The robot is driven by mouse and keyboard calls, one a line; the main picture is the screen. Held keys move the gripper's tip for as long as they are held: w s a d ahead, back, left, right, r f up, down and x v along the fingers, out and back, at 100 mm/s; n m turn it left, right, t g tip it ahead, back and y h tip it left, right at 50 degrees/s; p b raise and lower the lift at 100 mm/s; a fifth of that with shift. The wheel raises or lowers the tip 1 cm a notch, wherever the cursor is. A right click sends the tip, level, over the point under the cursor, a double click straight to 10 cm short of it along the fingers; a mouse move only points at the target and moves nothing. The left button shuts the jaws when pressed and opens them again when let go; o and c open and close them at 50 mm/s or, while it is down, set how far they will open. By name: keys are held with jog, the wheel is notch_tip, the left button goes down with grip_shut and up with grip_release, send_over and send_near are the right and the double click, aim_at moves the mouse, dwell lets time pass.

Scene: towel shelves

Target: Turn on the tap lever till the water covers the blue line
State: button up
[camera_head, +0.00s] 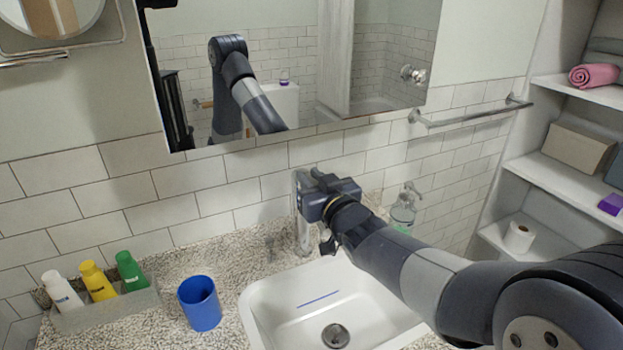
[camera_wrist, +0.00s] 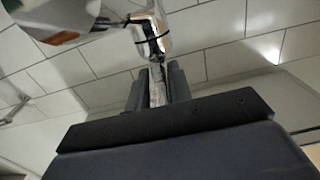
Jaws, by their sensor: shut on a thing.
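The chrome tap (camera_head: 303,232) stands behind the white basin (camera_head: 262,312). The blue line (camera_head: 318,300) is a short stroke inside the basin, fully visible above the drain (camera_head: 335,336). I see no standing water over the drain. My gripper (camera_head: 312,184) is at the top of the tap and hides much of its head. In the wrist view, my gripper (camera_wrist: 157,72) has its two dark fingers on either side of the narrow metal tap lever (camera_wrist: 157,92), shut on it. The tap body (camera_wrist: 149,28) shows beyond the fingertips.
A blue cup (camera_head: 200,303) stands left of the basin. A tray (camera_head: 105,312) with white, yellow and green bottles is at far left. A soap dispenser (camera_head: 403,210) stands right of the tap, close behind my arm. A mirror (camera_head: 300,65) hangs above; shelves (camera_head: 570,180) are at right.

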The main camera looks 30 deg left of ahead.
grip_shut()
jog(key=shift+r, duration=0.1)
jog(key=r+p, duration=0.1)
jog(key=p, duration=0.2)
jog(key=shift+a+g+h, duration=0.1)
jog(key=shift+g+h, duration=0.3)
jog(key=p, duration=0.2)
jog(key=h+p, duration=0.1)
jog(key=p, duration=0.2)
jog(key=shift+w+a+r+g+p, duration=0.2)
jog(key=shift+r+g+p, duration=0.1)
jog(key=shift+g+p, duration=0.1)
jog(key=p, duration=0.4)
jog(key=shift+w+a+r+g+h, duration=0.1)
jog(key=shift+r+g+h, duration=0.1)
jog(key=shift+g+h, duration=0.15)
jog(key=shift+a+f+h+p, duration=0.1)
jog(key=shift+h+p, duration=0.25)
jog(key=shift+p, duration=0.55)
jog(key=shift+f, duration=0.1)
